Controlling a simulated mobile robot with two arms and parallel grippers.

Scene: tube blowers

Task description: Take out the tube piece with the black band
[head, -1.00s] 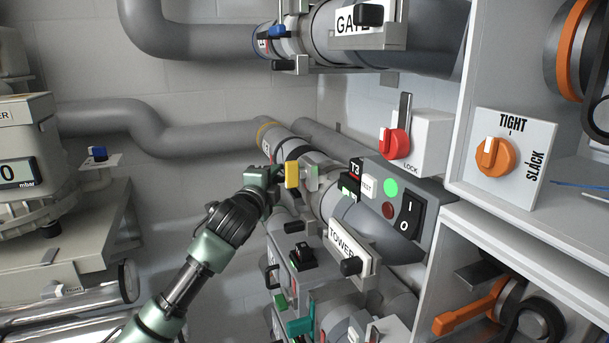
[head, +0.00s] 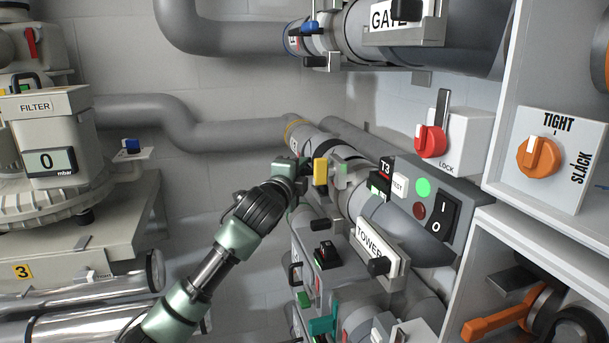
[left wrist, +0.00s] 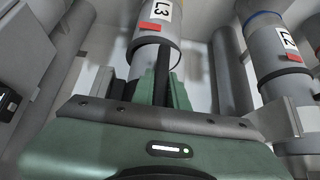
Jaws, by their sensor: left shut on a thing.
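My left gripper (head: 306,170) is at the near side of this section, just left of a yellow block-like lever (head: 320,172). In the left wrist view, its jaws (left wrist: 160,88) are shut on a narrow dark bar in front of the tube labelled L3 (left wrist: 158,30). What the bar belongs to is partly hidden. My right gripper is in neither view.
The TOWER sign (head: 370,244) and a control box (head: 420,205) with a switch stand right of my gripper. The GATE pipe (head: 350,35) runs above. A filter unit (head: 48,140) stands at the left. Free space lies between it and the pipes.

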